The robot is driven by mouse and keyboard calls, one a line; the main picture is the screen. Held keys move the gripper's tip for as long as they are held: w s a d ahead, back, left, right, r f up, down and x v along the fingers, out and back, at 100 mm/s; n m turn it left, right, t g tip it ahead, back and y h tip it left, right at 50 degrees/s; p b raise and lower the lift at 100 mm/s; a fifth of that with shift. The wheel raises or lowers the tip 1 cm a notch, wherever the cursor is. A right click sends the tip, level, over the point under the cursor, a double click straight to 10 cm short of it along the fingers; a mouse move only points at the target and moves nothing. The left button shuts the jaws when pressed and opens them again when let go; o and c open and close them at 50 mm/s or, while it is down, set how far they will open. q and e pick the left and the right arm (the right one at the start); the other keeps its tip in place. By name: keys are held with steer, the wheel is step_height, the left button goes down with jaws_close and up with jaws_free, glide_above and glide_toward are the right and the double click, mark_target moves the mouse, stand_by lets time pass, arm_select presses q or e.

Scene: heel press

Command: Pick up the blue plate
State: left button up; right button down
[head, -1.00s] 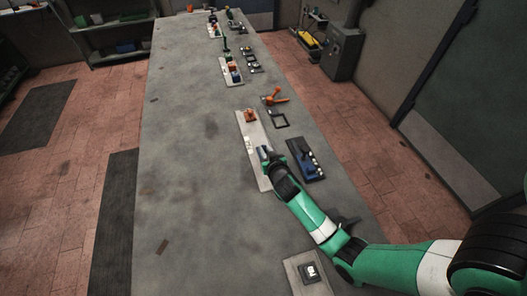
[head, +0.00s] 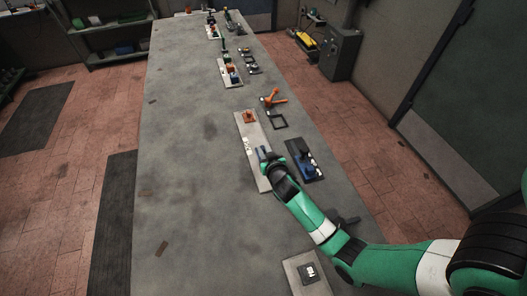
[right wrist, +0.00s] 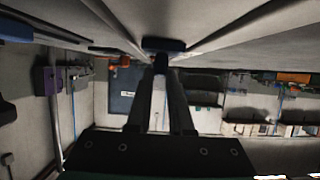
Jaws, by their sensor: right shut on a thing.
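My right gripper (head: 266,159) is over the near part of a long pale board on the grey bench. Its fingers are shut on a small dark blue plate (right wrist: 163,45), which shows at the fingertips (right wrist: 162,62) in the right wrist view. In the head view the plate is small and partly hidden by the gripper, and I cannot tell whether it touches the board (head: 246,120). My left gripper is not in view.
A dark tray with blue parts (head: 306,161) lies right of the gripper. An orange clamp-like tool (head: 273,98) and a dark square frame (head: 279,121) lie beyond it. A pale plate with a black block (head: 308,272) is nearer.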

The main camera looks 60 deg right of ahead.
steer(key=r, duration=0.1)
steer(key=r+p, duration=0.1)
steer(key=r, duration=0.1)
steer(key=r+p, duration=0.1)
steer(key=shift+s+a+r, duration=0.15)
steer(key=shift+s+r, duration=0.05)
steer(key=shift+s, duration=0.05)
arm_select(q)
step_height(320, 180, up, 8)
steer(key=p, duration=0.5)
arm_select(e)
steer(key=s+a+r, duration=0.6)
steer(key=s+r, duration=0.2)
steer(key=s, duration=0.4)
